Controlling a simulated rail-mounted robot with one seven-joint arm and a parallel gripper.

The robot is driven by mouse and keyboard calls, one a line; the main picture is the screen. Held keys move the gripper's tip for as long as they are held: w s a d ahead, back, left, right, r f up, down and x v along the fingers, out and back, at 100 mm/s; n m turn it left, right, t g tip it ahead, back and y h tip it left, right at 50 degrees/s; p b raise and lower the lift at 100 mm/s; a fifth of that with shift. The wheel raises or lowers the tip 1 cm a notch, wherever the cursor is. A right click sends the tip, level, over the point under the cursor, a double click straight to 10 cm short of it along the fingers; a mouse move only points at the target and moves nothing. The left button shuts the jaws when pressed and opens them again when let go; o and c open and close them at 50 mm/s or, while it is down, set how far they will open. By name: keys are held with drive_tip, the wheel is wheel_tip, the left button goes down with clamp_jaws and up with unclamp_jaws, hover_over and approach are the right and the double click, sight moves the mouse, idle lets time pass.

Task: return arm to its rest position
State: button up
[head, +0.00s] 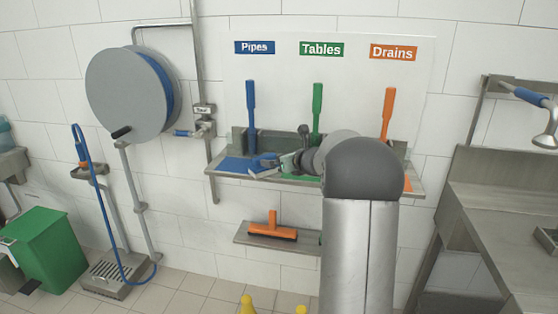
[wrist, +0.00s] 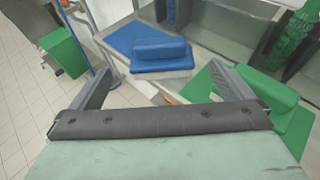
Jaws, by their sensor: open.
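My gripper (wrist: 162,72) is open, with its two grey fingers spread wide. In the wrist view a blue block with a pale underside (wrist: 160,52) shows beyond and between the fingertips, and nothing seems held. A green block (wrist: 255,92) shows behind and beside the right finger. In the head view my arm reaches up to the wall shelf (head: 215,172), and my gripper (head: 270,163) is over its left-middle part. The upper arm and elbow hide much of the shelf's right side.
Blue (head: 251,115), green (head: 317,105) and orange (head: 388,110) handles stand upright at the shelf. An orange squeegee (head: 272,228) lies on a lower shelf. A hose reel (head: 128,95) and green bin (head: 45,250) are left; a steel sink unit (head: 500,200) is right.

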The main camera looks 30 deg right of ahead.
drive_tip(key=shift+a, duration=0.1)
idle(0.4)
drive_tip(key=s+a+r+m+g+h+p, duration=0.1)
drive_tip(key=s+a+m+g+h, duration=0.1)
drive_tip(key=s+a+m, duration=0.35)
drive_tip(key=s+a+m+g+h, duration=0.1)
drive_tip(key=s+a+m+h, duration=0.15)
drive_tip(key=a+m, duration=0.6)
drive_tip(key=s+a+f+m+g+y, duration=0.1)
drive_tip(key=s+a+f+m+g, duration=0.2)
drive_tip(key=s, duration=0.7)
drive_tip(key=s+a+f+m+g+y+p, duration=0.1)
drive_tip(key=s+a+f+m+g, duration=0.2)
drive_tip(key=s+a+m, duration=0.5)
drive_tip(key=s+a+f+m+g+y, duration=0.2)
drive_tip(key=s+a+f+m+g, duration=0.1)
drive_tip(key=s+m, duration=0.7)
drive_tip(key=s+a+g, duration=0.1)
drive_tip(key=s+a, duration=0.1)
drive_tip(key=s, duration=0.1)
drive_tip(key=shift+s+a+f, duration=0.2)
drive_tip(key=shift+s+f, duration=0.1)
drive_tip(key=shift+s, duration=0.05)
